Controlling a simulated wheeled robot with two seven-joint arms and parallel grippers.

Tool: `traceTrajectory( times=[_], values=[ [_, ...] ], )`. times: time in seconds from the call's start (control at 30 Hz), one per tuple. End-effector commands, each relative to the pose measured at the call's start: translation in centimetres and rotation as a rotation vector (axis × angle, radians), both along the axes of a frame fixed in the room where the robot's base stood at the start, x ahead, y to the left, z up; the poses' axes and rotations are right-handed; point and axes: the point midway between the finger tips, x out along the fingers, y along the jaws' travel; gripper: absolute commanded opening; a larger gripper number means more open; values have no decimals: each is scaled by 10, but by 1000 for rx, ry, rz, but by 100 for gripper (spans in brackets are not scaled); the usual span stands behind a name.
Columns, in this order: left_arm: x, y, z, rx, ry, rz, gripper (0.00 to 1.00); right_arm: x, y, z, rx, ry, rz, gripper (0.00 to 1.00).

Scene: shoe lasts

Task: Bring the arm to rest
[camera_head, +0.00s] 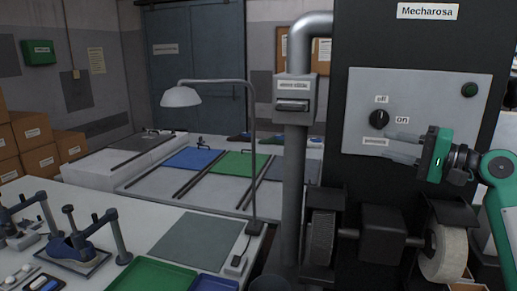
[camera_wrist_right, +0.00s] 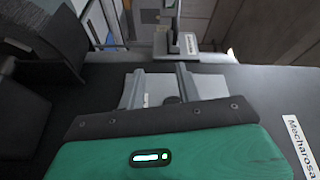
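My right gripper (camera_head: 388,144) is in front of the grey switch panel (camera_head: 445,92) on the black Mecharosa machine, just below the round black knob (camera_head: 379,119). In the right wrist view the two grey fingers of my right gripper (camera_wrist_right: 159,72) stand apart with nothing held between them. The knob (camera_wrist_right: 172,100) shows there between the fingers, near the green gripper body. The knob sits between the labels "off" and "on"; I cannot tell its setting for sure. My left gripper is not in view.
Below the panel are a brush wheel (camera_head: 320,240) and a pale wheel (camera_head: 446,252) on one shaft. A grey pipe (camera_head: 294,190) rises left of the machine. At left stands a table with a green tray (camera_head: 152,276), a lamp (camera_head: 182,96) and a blue shoe last (camera_head: 68,247).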

Motion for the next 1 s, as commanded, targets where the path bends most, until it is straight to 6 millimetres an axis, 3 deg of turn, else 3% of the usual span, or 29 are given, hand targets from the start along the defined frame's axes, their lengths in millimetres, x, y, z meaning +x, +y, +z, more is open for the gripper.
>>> traceTrajectory(
  times=[0.37,0.53,0.67,0.8,1.0],
  values=[
    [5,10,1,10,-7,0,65,-1,35,-110,-218,30,-23,34],
    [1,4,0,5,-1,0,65,-16,57,-191,-382,49,-25,34],
    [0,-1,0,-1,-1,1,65,-42,75,-266,-548,65,-16,34],
    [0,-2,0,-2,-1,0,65,-81,89,-336,-721,81,5,34],
    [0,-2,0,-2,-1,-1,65,-149,101,-416,-952,112,53,34]
  ],
)
